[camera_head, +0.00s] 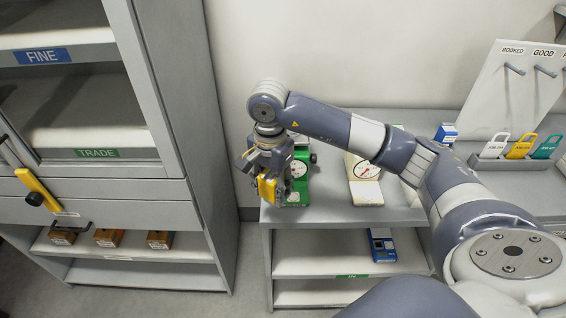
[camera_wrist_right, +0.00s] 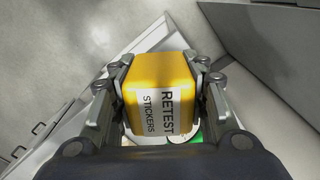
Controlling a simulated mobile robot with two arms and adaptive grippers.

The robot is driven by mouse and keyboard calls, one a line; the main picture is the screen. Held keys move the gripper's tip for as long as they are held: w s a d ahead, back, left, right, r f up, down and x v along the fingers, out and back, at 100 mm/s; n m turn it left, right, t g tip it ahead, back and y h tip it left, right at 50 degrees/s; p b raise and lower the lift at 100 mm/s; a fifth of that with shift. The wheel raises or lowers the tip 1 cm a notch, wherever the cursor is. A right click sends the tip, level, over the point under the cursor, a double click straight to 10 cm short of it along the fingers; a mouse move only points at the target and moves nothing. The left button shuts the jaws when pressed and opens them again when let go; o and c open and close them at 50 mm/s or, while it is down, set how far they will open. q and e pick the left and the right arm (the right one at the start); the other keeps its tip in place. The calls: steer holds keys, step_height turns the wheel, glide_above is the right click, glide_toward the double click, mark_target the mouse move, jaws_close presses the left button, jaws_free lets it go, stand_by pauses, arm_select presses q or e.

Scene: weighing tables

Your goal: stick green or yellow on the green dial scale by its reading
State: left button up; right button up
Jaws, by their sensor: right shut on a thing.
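The green dial scale (camera_head: 304,155) stands at the left end of the table, partly hidden behind my right gripper. Its white dial faces front, but its reading is too small to tell. My right gripper (camera_head: 266,183) is shut on a yellow sticker dispenser (camera_head: 267,190), held just in front and left of the scale. In the right wrist view, the yellow dispenser (camera_wrist_right: 160,75) fills the space between the fingers, and its white label reads RETEST STICKERS. A bit of the scale's green body (camera_wrist_right: 197,137) shows below it. My left gripper is not in view.
A cream dial scale (camera_head: 365,190) stands further right on the table (camera_head: 330,212). A blue device (camera_head: 382,245) lies on the shelf below. A blue-and-white box (camera_head: 446,133) and a tag rack (camera_head: 518,165) are at the right. A grey cabinet (camera_head: 190,120) stands left, across a gap.

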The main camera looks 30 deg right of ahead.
steer(key=w+d+f+m, duration=0.1)
steer(key=d+m, duration=0.2)
steer(key=w+d+f+m+p, duration=0.1)
steer(key=d+f+m, duration=0.1)
steer(key=d+m, duration=0.1)
steer(key=w+d+f+m, duration=0.1)
steer(key=w+d+m, duration=0.1)
steer(key=m, duration=0.3)
steer(key=shift+d+f, duration=0.35)
steer(key=shift+d, duration=0.2)
step_height(320, 180, down, 2)
steer(key=shift+f+b, duration=0.2)
steer(key=shift+b, duration=0.35)
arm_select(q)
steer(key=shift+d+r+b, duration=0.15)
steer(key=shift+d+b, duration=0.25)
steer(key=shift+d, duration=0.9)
arm_select(e)
steer(key=shift+f, duration=0.7)
arm_select(q)
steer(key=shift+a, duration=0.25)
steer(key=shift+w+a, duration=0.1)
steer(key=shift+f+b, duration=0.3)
steer(key=shift+b, duration=0.05)
